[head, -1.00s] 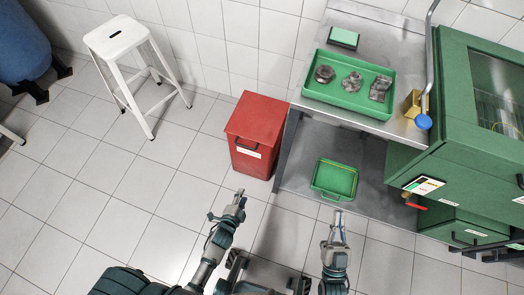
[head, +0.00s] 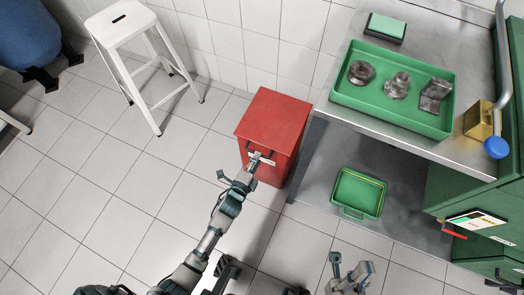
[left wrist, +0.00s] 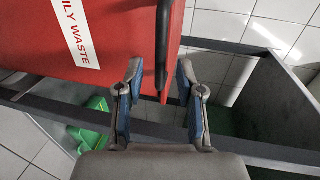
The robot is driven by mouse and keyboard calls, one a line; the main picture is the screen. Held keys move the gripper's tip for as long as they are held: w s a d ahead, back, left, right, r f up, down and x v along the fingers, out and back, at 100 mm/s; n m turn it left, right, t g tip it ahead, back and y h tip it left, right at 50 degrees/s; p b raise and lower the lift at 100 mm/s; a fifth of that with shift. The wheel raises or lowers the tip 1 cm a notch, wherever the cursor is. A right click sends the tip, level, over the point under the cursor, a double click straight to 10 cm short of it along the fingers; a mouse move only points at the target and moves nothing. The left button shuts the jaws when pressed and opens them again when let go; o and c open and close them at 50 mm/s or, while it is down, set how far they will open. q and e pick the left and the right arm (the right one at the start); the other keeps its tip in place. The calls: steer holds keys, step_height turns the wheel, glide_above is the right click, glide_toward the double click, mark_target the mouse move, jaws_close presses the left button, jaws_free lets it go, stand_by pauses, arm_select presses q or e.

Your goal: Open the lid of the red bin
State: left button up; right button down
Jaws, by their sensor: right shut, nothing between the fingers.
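The red bin (head: 273,122) stands on the floor left of the steel table, and its lid looks shut. In the left wrist view the bin's red front (left wrist: 110,35) fills the upper left, with a white label (left wrist: 78,32) reading "ILY WASTE" and a dark handle (left wrist: 163,45). My left gripper (head: 254,163) is at the bin's front. In the left wrist view this gripper (left wrist: 158,72) is open, with the handle lined up between its fingertips; contact cannot be told. My right gripper (head: 348,262) is shut and empty, low in the head view, away from the bin.
The steel table (head: 405,150) stands right of the bin, carrying a green tray (head: 390,112) of metal parts. A green basket (head: 358,193) sits on its lower shelf. A white stool (head: 120,22) stands at the back left. Floor left of the bin is clear.

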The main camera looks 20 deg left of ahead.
arm_select(q)
steer(key=w, duration=0.2)
steer(key=w+a+f+b, duration=0.1)
steer(key=shift+w, duration=0.15)
steer(key=shift+d+r, duration=0.15)
steer(key=shift+d, duration=0.15)
steer(key=shift+c, duration=0.2)
steer(key=shift+d, duration=0.15)
jaws_close()
